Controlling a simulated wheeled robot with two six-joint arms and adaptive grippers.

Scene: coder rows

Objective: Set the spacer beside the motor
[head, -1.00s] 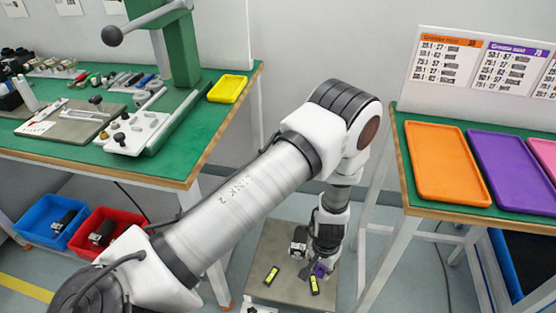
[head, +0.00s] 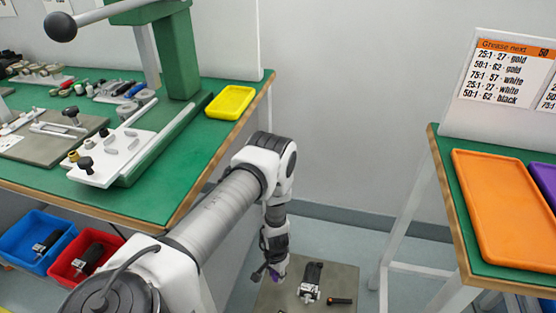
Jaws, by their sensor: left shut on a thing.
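My left gripper (head: 270,275) reaches down over a grey plate (head: 345,272) low in the picture. It is shut on a small purple piece (head: 275,272), seemingly the spacer, whose shape is mostly hidden by the fingers. The motor (head: 312,274), a black cylinder with a silver block at its near end, lies on the plate just right of the gripper, with a gap between them. I cannot tell whether the purple piece touches the plate. My right gripper is out of view.
A small black-and-orange part (head: 340,301) lies right of the motor. A green bench (head: 190,170) with a yellow tray (head: 231,101) stands left; blue (head: 30,255) and red (head: 75,272) bins sit below it. An orange tray (head: 505,215) lies on the right bench.

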